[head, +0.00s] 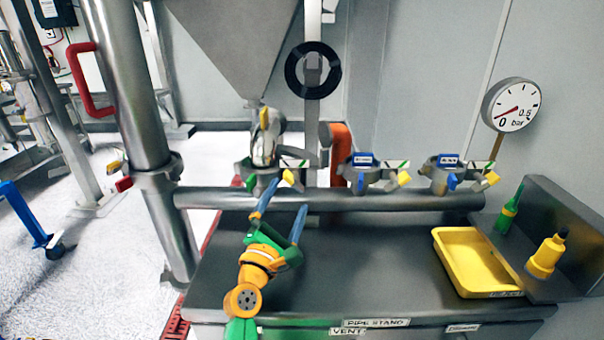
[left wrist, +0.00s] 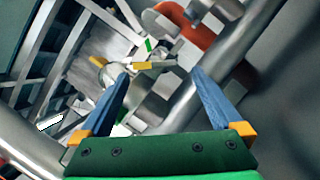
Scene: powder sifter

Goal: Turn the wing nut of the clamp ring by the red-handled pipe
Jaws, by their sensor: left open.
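The steel pipe (head: 125,95) with the red handle (head: 82,80) stands at the left in the head view. A collar on it carries a red piece (head: 123,184) and a yellow piece. To its right, the leftmost clamp ring (head: 250,177) on the horizontal pipe has a yellow wing nut (head: 289,177) and a green-marked white tab. My left gripper (head: 290,193), with blue fingers, is open just in front of this clamp ring. In the left wrist view the yellow wing nut (left wrist: 155,65) appears between the open fingertips (left wrist: 159,74); contact cannot be told. My right gripper is not visible.
Two more clamp rings (head: 368,175) (head: 447,175) with yellow wing nuts stand to the right on the horizontal pipe (head: 400,200). An orange-red upright (head: 341,150) stands close behind. A yellow tray (head: 470,262) and two bottles are at the right. The middle bench top is clear.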

